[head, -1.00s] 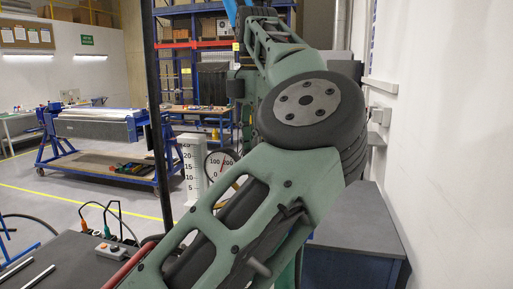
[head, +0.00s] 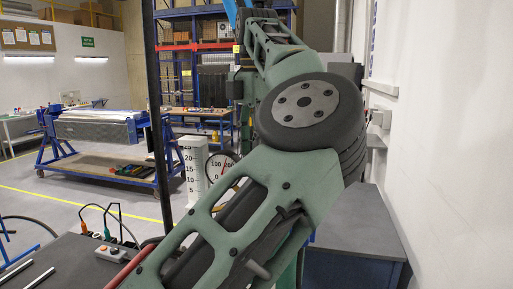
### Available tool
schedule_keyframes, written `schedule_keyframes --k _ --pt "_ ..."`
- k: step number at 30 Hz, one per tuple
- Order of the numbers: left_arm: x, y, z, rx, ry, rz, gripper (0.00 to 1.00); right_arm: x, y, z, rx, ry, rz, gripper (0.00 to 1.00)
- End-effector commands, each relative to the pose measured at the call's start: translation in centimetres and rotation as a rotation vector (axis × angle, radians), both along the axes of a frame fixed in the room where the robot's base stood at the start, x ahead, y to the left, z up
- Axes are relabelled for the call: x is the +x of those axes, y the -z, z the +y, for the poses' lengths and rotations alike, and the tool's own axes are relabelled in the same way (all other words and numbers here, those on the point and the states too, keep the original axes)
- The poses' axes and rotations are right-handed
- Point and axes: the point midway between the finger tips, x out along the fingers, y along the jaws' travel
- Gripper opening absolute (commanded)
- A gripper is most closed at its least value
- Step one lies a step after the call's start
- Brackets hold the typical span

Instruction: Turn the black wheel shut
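The dark disc with a grey bolted cap on this arm is my own joint. A white upright scale (head: 195,175) with black numbers stands just left of the gauge. Neither of my grippers shows.
A grey-topped blue cabinet (head: 352,225) stands at the right by the white wall. A blue trolley (head: 100,165) and shelving (head: 200,75) stand behind.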

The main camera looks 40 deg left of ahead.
Motion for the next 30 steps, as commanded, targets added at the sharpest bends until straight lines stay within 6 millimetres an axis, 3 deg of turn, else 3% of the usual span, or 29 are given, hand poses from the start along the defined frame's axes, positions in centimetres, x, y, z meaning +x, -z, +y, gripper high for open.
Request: schedule_keyframes --k 8,20,30 --pt "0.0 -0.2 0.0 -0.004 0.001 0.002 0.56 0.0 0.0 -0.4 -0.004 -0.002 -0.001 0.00" --pt "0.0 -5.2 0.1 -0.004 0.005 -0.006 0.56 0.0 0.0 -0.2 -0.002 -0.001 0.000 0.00" --pt "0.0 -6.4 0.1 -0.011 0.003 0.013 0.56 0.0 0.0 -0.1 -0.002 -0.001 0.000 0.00"
